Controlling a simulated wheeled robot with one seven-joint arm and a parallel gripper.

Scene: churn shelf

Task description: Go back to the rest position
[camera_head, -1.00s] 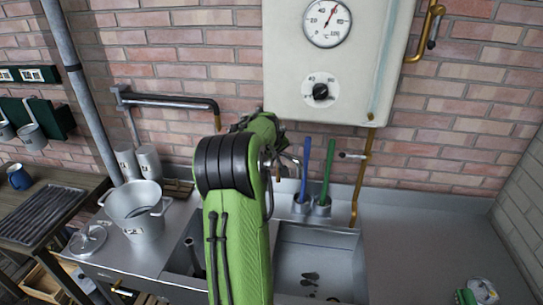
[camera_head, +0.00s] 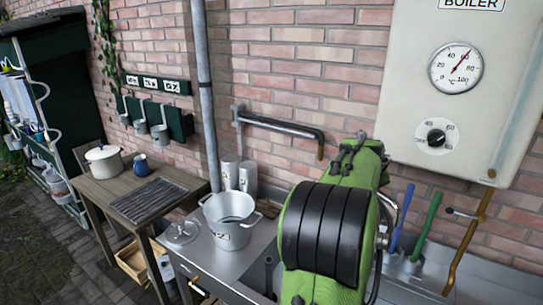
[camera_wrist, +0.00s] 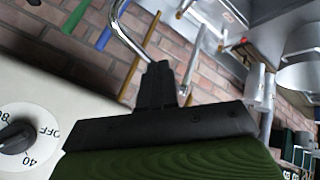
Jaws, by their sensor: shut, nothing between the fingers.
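My gripper (camera_wrist: 157,75) shows in the wrist view as a black body with its narrow fingers together, shut and empty. In the head view my green arm with black bands rises in front of the sink counter, and its fingers are hidden behind it. In the wrist view the white boiler (camera_wrist: 70,98) with its dial knob (camera_wrist: 15,138) lies close at the left. The boiler (camera_head: 470,130) fills the upper right of the head view.
A metal pot (camera_head: 230,235) and its lid (camera_head: 182,232) stand on the counter, left of my arm. Blue (camera_head: 402,215) and green (camera_head: 428,225) handles stand right of it. A wooden table (camera_head: 130,180) holds a white pot (camera_head: 104,160) and blue mug (camera_head: 141,165). Paved floor (camera_head: 45,245) is clear at left.

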